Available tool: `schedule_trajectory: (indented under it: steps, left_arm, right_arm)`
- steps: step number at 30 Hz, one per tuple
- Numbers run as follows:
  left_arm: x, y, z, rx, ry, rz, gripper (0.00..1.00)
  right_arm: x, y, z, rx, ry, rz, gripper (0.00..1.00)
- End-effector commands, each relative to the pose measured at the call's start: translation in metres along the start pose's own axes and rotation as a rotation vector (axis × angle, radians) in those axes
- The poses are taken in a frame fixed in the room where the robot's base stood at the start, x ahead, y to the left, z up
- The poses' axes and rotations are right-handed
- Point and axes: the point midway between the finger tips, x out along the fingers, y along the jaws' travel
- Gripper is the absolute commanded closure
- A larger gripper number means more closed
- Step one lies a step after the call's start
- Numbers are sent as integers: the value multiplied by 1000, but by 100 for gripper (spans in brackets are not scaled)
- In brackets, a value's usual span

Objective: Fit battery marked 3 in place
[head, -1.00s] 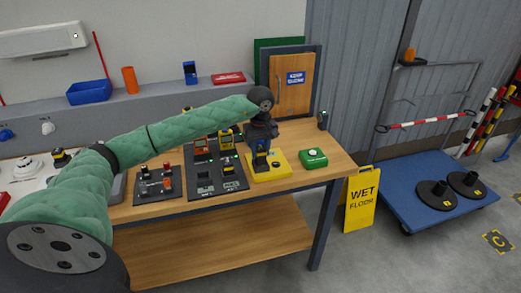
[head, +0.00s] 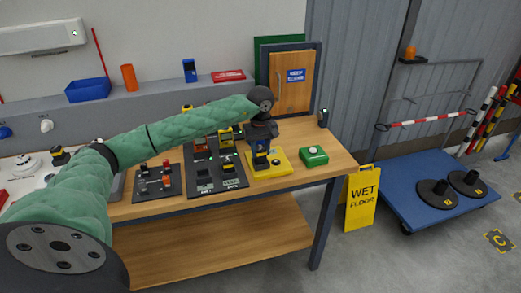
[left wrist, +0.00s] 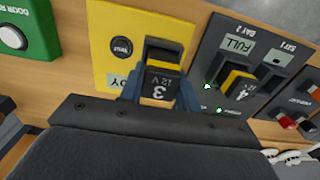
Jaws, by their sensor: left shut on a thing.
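The battery marked 3 (left wrist: 160,84) is black with a yellow band and shows "12 V" in the left wrist view. My left gripper (left wrist: 160,98) is shut on it, one finger on each side. In the head view the gripper (head: 262,152) points down over the yellow plate (head: 280,167). The battery is at this plate; whether it is fully seated cannot be told. A battery marked 4 (left wrist: 236,82) sits in the dark charger (left wrist: 218,48), in the bay labelled "BAY 2", beside "FULL". My right gripper is not in view.
A green box with a white button (head: 314,156) stands right of the plate. A dark board with red-topped posts (head: 155,182) lies left of the charger. A wooden cabinet (head: 292,85) stands behind. The bench's front right corner is clear.

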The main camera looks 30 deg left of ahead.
Motion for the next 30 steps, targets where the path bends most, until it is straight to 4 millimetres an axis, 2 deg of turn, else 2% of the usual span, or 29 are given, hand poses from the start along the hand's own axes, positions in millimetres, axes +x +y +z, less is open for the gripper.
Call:
schedule_trajectory:
  steps: [30]
  left_arm:
    - [12,0,0,0,0,0,99]
  right_arm:
    - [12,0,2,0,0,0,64]
